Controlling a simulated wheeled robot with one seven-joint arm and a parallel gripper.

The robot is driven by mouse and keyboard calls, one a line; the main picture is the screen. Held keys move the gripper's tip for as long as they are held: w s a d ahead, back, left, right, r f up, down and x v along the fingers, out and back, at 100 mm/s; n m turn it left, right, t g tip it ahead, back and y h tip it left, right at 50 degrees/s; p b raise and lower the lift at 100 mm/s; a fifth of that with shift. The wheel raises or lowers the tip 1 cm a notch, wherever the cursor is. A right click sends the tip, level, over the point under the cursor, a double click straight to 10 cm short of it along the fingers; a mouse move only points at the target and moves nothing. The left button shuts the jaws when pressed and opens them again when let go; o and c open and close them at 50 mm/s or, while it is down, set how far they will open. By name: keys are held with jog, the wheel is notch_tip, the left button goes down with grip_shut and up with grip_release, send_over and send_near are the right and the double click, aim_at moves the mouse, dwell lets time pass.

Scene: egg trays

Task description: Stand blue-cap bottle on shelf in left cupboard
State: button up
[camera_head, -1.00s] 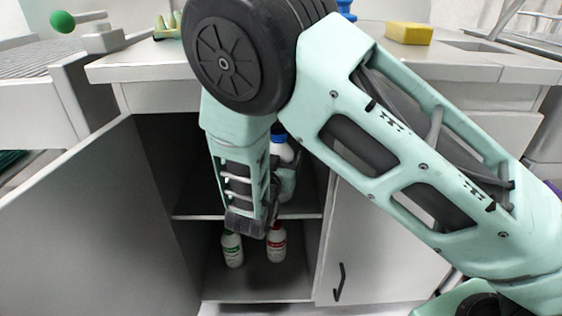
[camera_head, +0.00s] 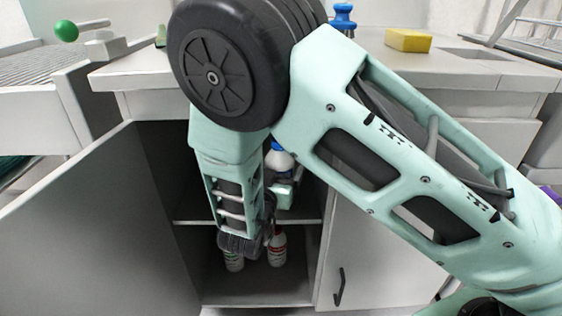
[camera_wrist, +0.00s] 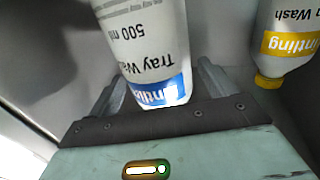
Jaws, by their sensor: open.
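The white blue-cap bottle (camera_head: 281,161) stands upright in the open left cupboard at shelf height, partly hidden by my arm in the head view. In the wrist view the bottle (camera_wrist: 140,40) appears upside down, with a blue label band between my fingers; its cap is hidden there. My gripper (camera_head: 283,192) is open around the bottle, one finger on each side (camera_wrist: 163,88). The cupboard's middle shelf (camera_head: 300,217) shows its front edge below the gripper. The bottle's base is hidden in the head view, so I cannot tell whether it rests on the shelf.
A bottle with a yellow cap (camera_wrist: 268,82) is beside the blue-cap one in the wrist view. The cupboard door (camera_head: 85,215) is swung open left. A yellow sponge (camera_head: 408,40) lies on the counter.

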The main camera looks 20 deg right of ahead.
jog(key=p+v, duration=0.2)
jog(key=v, duration=0.7)
jog(key=a+n+g+y, duration=0.3)
jog(key=a+g+y, duration=0.1)
jog(key=a+y, duration=0.5)
jog(key=s+a+r+n+g+y, duration=0.3)
jog(key=s+r+n+g+y, duration=0.25)
jog(key=s, duration=0.25)
jog(key=s+d+r+n+g+h, duration=0.3)
jog(key=s+d+n+g, duration=0.2)
jog(key=s+d, duration=0.8)
jog(key=s+n, duration=0.1)
jog(key=s, duration=0.1)
jog(key=shift+s+r, duration=0.2)
jog(key=shift+s, duration=0.2)
